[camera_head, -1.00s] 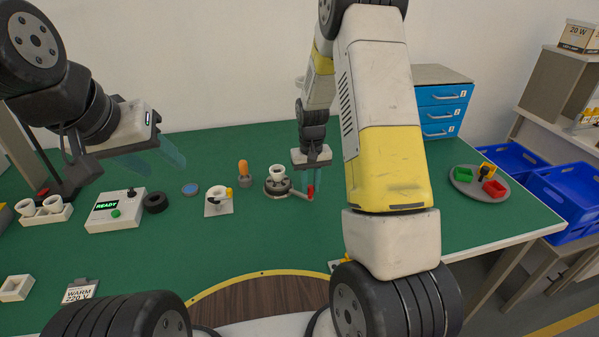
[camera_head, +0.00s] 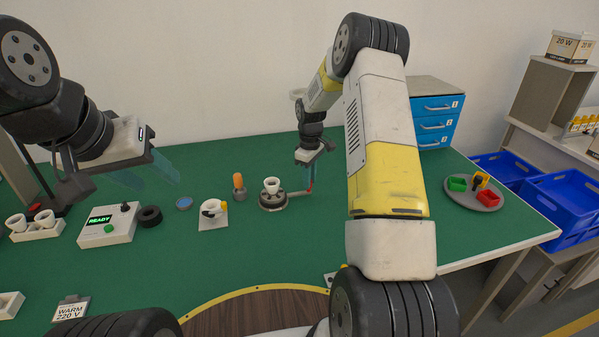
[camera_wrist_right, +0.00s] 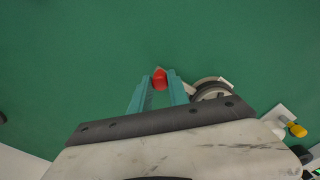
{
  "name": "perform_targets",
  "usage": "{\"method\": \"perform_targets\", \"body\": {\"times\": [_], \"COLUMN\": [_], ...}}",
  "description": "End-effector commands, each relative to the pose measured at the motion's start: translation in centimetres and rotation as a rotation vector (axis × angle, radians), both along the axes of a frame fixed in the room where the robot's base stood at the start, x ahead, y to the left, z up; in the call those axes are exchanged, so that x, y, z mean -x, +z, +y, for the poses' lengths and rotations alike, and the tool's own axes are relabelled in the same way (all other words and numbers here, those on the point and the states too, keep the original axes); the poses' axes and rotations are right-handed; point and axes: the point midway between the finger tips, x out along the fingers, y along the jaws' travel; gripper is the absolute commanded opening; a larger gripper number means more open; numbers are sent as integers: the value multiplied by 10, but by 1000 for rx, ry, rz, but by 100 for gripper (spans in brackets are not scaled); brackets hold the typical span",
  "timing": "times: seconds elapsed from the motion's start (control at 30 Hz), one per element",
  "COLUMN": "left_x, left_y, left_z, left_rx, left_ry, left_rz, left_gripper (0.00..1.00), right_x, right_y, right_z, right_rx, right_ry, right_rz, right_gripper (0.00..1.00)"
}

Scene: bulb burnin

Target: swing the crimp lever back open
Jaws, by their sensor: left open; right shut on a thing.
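The crimp station (camera_head: 272,203) is a round grey base on the green table with a white cup-like socket (camera_head: 271,186) on top. Its lever (camera_head: 298,193) reaches out to the right and slightly toward the back wall. My right gripper (camera_head: 308,174) is shut on the lever's red knob (camera_wrist_right: 160,80), which shows between the teal fingertips in the right wrist view. The base's rim (camera_wrist_right: 211,88) lies just right of the fingers there. My left gripper (camera_head: 148,172) is open and empty, raised over the table's left side.
Left of the crimp station stand an orange-topped piece (camera_head: 238,184), a white stand with a yellow knob (camera_head: 213,216), a blue disc (camera_head: 184,203), a black ring (camera_head: 150,215) and a READY box (camera_head: 108,226). A grey tray (camera_head: 473,203) with coloured bins is at right.

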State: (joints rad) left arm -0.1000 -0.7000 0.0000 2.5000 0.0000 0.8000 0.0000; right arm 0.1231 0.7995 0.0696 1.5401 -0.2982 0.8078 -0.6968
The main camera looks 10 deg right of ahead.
Motion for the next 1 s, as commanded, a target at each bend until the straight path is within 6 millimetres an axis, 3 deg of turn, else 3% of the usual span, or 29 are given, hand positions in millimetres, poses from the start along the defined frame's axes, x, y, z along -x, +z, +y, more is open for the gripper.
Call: {"method": "perform_targets", "body": {"times": [0.73,0.77,0.87,1.0], "left_x": [0,0,0,0], "left_y": [0,0,0,0], "left_z": [0,0,0,0], "left_rx": [0,0,0,0], "left_ry": [0,0,0,0], "left_rz": [0,0,0,0], "left_gripper": [47,47,47,47], "right_x": [-14,-14,-14,-13], "right_y": [1,1,1,1], "right_z": [1,1,1,1], "right_rx": [2,1,1,0], "right_ry": [94,94,94,94], "right_rz": [-7,-7,-6,-4], "right_gripper": [0,23,43,43]}}
